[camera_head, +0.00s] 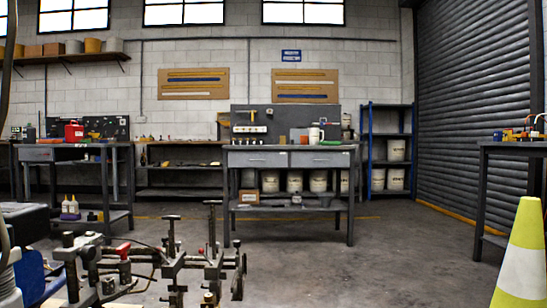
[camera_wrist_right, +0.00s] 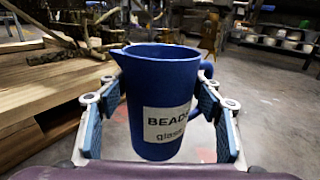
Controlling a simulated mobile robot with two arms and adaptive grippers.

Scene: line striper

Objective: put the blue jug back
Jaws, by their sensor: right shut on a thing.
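The blue jug (camera_wrist_right: 150,82) is in the right wrist view, upright, with its spout to the left and its handle at the right, partly behind a finger. A white label (camera_wrist_right: 168,122) on its front reads "BEAD…" and "glass", cut off at the curve. My right gripper (camera_wrist_right: 155,100) is shut on the jug, one blue-padded finger on each side. In the head view neither gripper can be made out. A blue shape (camera_head: 32,275) shows at the lower left there; I cannot tell whether it is the jug.
Wooden planks (camera_wrist_right: 50,95) lie left of the jug in the wrist view. In the head view, the line striper's metal frame (camera_head: 170,262) stands at the front left. A workbench (camera_head: 290,158) stands at the back, a cone (camera_head: 522,262) at the right. Open floor lies between.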

